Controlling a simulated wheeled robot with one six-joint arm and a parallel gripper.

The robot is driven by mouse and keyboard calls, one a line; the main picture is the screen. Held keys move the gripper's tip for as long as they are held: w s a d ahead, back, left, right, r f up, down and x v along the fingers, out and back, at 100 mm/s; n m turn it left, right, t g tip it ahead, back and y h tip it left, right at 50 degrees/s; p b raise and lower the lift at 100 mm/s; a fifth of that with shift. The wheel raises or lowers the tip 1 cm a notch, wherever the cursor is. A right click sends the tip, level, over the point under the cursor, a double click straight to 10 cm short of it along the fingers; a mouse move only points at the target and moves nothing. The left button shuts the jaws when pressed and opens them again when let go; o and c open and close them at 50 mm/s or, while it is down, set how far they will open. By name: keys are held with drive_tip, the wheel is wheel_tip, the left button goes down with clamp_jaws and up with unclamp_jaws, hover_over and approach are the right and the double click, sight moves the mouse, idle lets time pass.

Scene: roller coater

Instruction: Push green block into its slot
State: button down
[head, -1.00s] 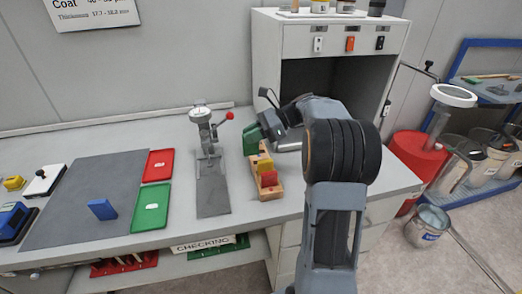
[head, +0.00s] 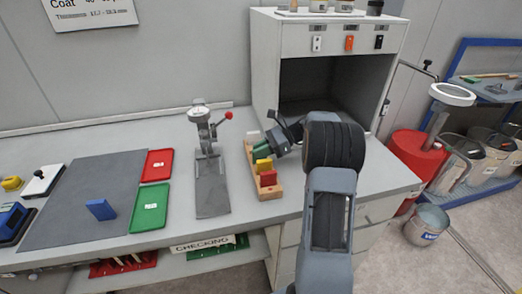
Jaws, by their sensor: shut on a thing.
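The wooden slotted rack (head: 271,194) stands on the bench, right of the dial gauge stand. The green block (head: 261,152) is at the rack, just behind the yellow block (head: 263,165). Only a small part of it shows. My gripper (head: 268,146) is shut on the green block from the right and partly hides it. The block is low, about level with the yellow one; how deep it sits in its slot is hidden. The red block (head: 268,178) stands in the rack in front of the yellow one.
The dial gauge stand (head: 211,185) is left of the rack. A red tray (head: 157,165) and a green tray (head: 149,208) lie further left. A blue block (head: 101,209) is on the grey mat (head: 70,222). The open cabinet (head: 283,62) rises behind the rack.

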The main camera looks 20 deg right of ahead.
drive_tip(key=c, duration=1.1)
unclamp_jaws()
drive_tip(key=v, duration=1.1)
drive_tip(key=s+a+n+h, duration=0.1)
drive_tip(key=a, duration=0.2)
drive_tip(key=s+a+r+n+g+h, duration=0.1)
drive_tip(key=a, duration=0.2)
drive_tip(key=s+a+n+h, duration=0.1)
drive_tip(key=a+n+h, duration=0.1)
drive_tip(key=a, duration=0.2)
drive_tip(key=shift+r+g, duration=0.3)
drive_tip(key=shift+g, duration=0.1)
drive_tip(key=s+a+f+n+t+h, duration=0.1)
drive_tip(key=s+a+n+h, duration=0.3)
drive_tip(key=s+n, duration=0.4)
drive_tip(key=s+a+f+n+t+h, duration=0.1)
drive_tip(key=s+a+f+n+h, duration=0.3)
drive_tip(key=s+n, duration=0.4)
drive_tip(key=shift+s+a+f+t+h, duration=0.3)
drive_tip(key=shift+s+a+h, duration=0.35)
drive_tip(key=shift+a, duration=0.7)
drive_tip(key=shift+w, duration=0.1)
